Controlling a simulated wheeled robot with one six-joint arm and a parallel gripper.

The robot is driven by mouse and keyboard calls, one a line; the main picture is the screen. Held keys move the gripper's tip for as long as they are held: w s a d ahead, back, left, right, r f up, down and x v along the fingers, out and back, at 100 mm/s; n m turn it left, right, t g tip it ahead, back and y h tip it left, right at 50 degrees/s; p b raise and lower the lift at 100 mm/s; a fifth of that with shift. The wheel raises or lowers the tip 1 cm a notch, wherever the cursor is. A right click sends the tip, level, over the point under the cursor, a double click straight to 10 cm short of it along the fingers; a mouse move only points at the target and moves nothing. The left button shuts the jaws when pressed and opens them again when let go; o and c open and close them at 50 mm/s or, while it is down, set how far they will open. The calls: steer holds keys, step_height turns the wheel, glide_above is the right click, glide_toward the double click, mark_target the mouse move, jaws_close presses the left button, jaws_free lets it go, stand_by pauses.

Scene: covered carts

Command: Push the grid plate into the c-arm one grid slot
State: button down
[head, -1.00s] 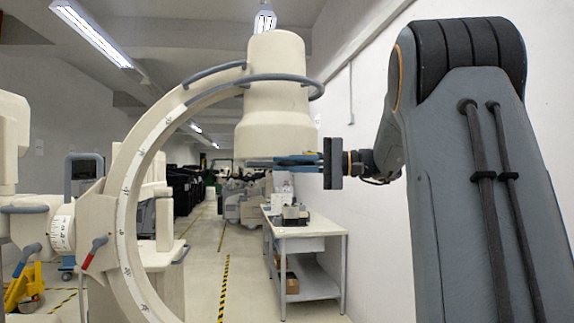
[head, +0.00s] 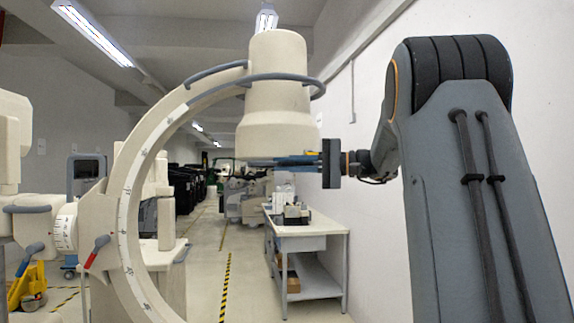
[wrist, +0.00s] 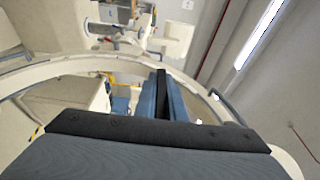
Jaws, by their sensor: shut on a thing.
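The c-arm (head: 128,190) is a large cream ring with a cylindrical head (head: 277,95) at its top. The grid slot is not clearly visible; the underside of that head is seen edge-on. My gripper (head: 280,161) has blue fingers that reach left from a dark palm, right at the head's lower rim. In the wrist view my gripper (wrist: 162,75) points away with its fingers close together. A thin dark strip, seemingly the grid plate (wrist: 161,90), shows between the fingers. Most of the plate is hidden, and how deep it sits cannot be told.
A white table (head: 305,232) with a dark item on it stands below and behind the c-arm. A white wall (head: 365,240) runs along the right. The floor aisle (head: 215,250) with striped tape is open. A yellow pallet truck (head: 27,285) is at the lower left.

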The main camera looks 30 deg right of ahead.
steer(key=shift+w+d+r+p, duration=0.1)
steer(key=shift+w+d+p, duration=0.6)
steer(key=shift+w, duration=1.8)
steer(key=shift+w+d+f+p, duration=0.1)
steer(key=shift+w+d+p, duration=0.6)
steer(key=shift+w, duration=1.85)
steer(key=shift+w+d+r+p, duration=0.1)
steer(key=shift+w+d+p, duration=0.55)
steer(key=shift+w, duration=1.85)
steer(key=shift+s+d+b, duration=0.1)
steer(key=shift+b, duration=0.2)
